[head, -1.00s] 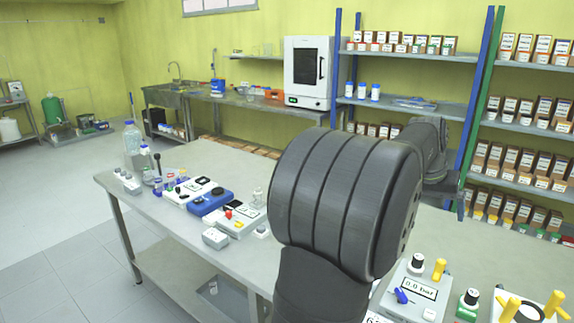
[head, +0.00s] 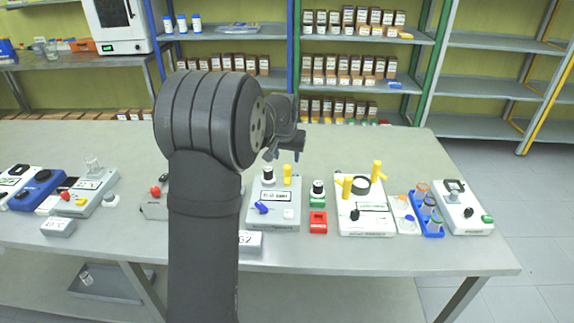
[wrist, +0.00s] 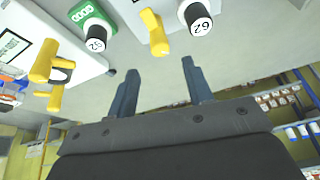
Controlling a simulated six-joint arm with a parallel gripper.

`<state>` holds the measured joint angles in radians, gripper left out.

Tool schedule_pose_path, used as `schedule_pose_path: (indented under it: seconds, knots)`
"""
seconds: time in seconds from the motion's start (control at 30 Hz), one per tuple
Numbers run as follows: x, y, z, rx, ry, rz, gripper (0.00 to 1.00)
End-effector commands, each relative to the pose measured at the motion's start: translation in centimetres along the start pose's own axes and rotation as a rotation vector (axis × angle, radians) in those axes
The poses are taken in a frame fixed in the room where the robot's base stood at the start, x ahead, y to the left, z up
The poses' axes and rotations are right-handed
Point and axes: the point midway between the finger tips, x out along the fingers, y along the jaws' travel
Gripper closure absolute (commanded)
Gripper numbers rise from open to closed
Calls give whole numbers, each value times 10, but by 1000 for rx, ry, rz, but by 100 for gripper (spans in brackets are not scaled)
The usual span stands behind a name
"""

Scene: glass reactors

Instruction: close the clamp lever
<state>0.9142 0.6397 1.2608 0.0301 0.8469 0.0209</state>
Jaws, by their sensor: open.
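My gripper (head: 285,154) hangs above the back of the bench, its two fingers apart and empty. The wrist view shows the open gripper (wrist: 159,66) with nothing between the fingers. A yellow lever (head: 287,174) stands upright on a grey box (head: 287,221), just below the gripper; this yellow lever (wrist: 154,32) also lies just beyond the fingertips in the wrist view. A blue lever (head: 262,208) lies on the same box. To its right, a white box (head: 365,224) carries two yellow handles (head: 347,187). I cannot tell which of these is the clamp lever.
A black-topped green unit (head: 318,187) and a red block (head: 318,222) stand between the boxes. A blue vial rack (head: 430,217) and another white box (head: 465,213) stand at right. Several devices stand at left. The bench behind the boxes is clear.

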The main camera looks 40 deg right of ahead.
Motion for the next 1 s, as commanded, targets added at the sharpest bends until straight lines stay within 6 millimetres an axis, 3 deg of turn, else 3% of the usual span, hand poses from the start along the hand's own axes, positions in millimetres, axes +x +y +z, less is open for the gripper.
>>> schedule_pose_path:
  seconds: [0.1,0.3,0.73,0.77,0.9,1.0]
  knots:
    - [26,0,1,0,-3,0,53]
    - [53,0,0,-1,0,0,53]
    - [63,0,0,-1,1,0,53]
    - [63,0,0,-1,1,0,55]
    - [63,0,0,0,1,0,83]
    - [63,0,0,0,1,0,98]
